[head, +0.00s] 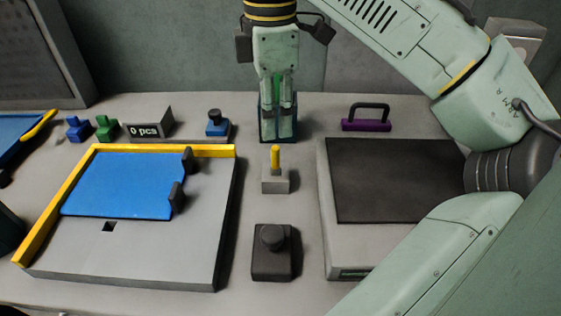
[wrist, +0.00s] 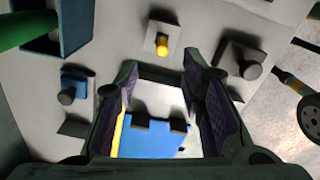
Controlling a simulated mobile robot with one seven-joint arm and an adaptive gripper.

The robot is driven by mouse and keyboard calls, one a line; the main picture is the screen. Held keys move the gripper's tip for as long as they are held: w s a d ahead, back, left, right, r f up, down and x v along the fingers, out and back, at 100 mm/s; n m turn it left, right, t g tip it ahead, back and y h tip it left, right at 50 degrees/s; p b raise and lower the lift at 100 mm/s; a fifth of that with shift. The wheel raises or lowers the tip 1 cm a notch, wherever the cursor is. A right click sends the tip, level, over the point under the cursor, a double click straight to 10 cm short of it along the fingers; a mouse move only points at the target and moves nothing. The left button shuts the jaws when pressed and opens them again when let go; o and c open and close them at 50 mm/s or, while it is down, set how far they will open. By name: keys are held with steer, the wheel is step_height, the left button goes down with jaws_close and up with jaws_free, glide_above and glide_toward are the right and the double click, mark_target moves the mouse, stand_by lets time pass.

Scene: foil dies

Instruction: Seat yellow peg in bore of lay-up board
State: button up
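The yellow peg (head: 275,157) stands upright in a small grey block in the middle of the bench. It also shows in the wrist view (wrist: 161,49), beyond my fingertips and apart from them. The lay-up board (head: 130,258) lies at the left, with yellow rails and a dark square opening (head: 109,227) in its bare front part. My gripper (head: 278,100) points down at the back of the bench, overlapping the dark blue box in the head view. In the wrist view its fingers (wrist: 160,68) are spread with nothing between them.
A blue sheet (head: 120,183) lies on the board beside two black stops. The dark blue box (head: 278,128) holds a green cylinder (wrist: 25,26). A black knobbed block (head: 272,262) stands in front. A dark-topped plate (head: 395,180) is at right, with a purple handled piece (head: 366,125) behind.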

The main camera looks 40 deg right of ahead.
mark_target(276, 147)
step_height(276, 147, down, 4)
steer(key=shift+r, duration=0.25)
steer(key=f, duration=0.4)
steer(key=shift+s+d, duration=0.1)
steer(key=shift+s, duration=0.15)
steer(key=shift+f, duration=0.65)
steer(key=shift+c, duration=0.2)
jaws_close()
